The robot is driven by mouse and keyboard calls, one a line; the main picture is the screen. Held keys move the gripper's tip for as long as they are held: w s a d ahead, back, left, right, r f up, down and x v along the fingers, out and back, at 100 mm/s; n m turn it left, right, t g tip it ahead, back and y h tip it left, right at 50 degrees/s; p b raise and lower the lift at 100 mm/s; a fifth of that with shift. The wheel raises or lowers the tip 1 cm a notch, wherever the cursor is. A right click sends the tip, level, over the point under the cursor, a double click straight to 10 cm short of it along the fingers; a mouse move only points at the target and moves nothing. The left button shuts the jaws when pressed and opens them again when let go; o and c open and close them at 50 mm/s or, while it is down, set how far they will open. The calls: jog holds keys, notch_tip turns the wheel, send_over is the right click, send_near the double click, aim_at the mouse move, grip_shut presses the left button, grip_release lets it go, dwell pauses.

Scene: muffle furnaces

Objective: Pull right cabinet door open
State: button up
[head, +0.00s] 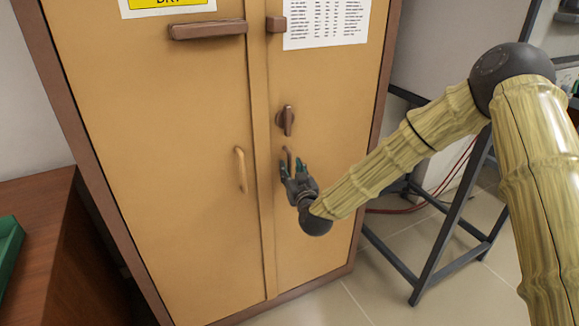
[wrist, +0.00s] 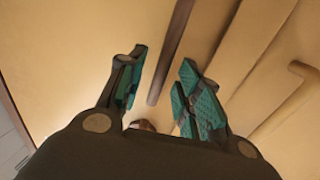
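The tan two-door cabinet (head: 190,110) stands ahead, and its right door (head: 325,85) looks shut. That door has a slim brown upright handle (head: 287,154) below a dark turn knob (head: 286,120). My gripper (head: 288,170) is at this handle and hides its lower part. In the wrist view the gripper (wrist: 163,72) is open, its teal-padded fingers apart. A dark brown bar (wrist: 171,48), apparently the right door handle, shows between them. I cannot tell whether either finger touches it. The left door's handle (head: 240,170) is at the left; it also shows in the wrist view (wrist: 285,97).
A brown latch bar (head: 208,30) crosses the upper left door. A printed sheet (head: 326,22) is on the right door. A dark metal frame (head: 440,235) stands right of the cabinet, and a brown table (head: 45,250) with a green tray (head: 8,245) is at left.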

jog(key=shift+x, duration=1.15)
jog(key=shift+c, duration=0.2)
grip_shut()
